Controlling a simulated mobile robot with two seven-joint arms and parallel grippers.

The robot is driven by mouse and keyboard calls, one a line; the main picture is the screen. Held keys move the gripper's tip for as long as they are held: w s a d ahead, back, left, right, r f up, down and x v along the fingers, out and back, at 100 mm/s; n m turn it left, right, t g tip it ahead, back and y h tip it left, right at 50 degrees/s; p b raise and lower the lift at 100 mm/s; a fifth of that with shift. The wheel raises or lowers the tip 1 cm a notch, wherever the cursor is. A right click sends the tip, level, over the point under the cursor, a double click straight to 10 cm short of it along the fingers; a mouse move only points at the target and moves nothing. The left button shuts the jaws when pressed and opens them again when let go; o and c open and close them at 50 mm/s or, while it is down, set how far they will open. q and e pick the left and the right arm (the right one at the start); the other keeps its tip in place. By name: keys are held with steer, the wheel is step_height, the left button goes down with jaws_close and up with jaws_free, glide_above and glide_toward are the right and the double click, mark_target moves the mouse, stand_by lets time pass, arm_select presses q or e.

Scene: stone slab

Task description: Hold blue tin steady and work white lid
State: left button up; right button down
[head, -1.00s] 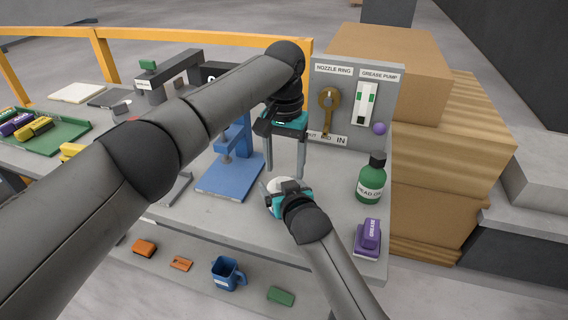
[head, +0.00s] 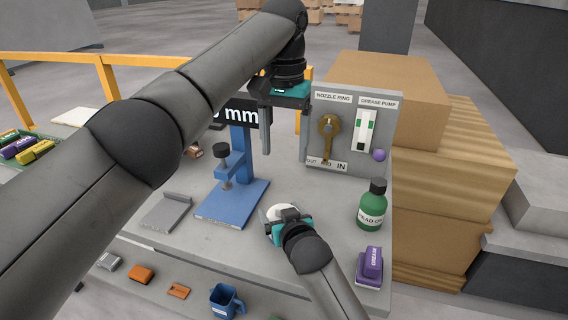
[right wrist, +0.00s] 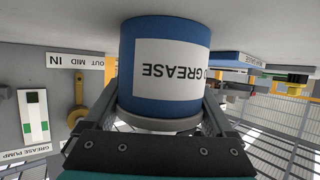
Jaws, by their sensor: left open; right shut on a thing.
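The blue tin (right wrist: 165,50) bears a white label reading GREASE, upside down in the right wrist view, where its base meets the grey slab. Its pale lid (right wrist: 160,123) shows there as a rim at the tin's lower end. In the head view the white lid (head: 279,211) is partly covered by my right gripper (head: 283,219), and the tin's body is hidden. My right gripper is shut on the tin, with fingers along both sides. My left gripper (head: 284,143) is open and empty, fingers pointing down, above and behind the lid and apart from it.
A blue stand (head: 236,190) is left of the tin. A grey panel (head: 348,155) with a brass lever (head: 328,132) rises behind. A green bottle (head: 372,206) and purple block (head: 369,265) stand right. A blue mug (head: 225,301) is on the lower shelf.

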arm_select(q)
steer(key=shift+r, duration=0.4)
arm_select(e)
steer(key=shift+r, duration=0.1)
jaws_free()
steer(key=shift+v, duration=6)
steer(key=shift+d, duration=0.1)
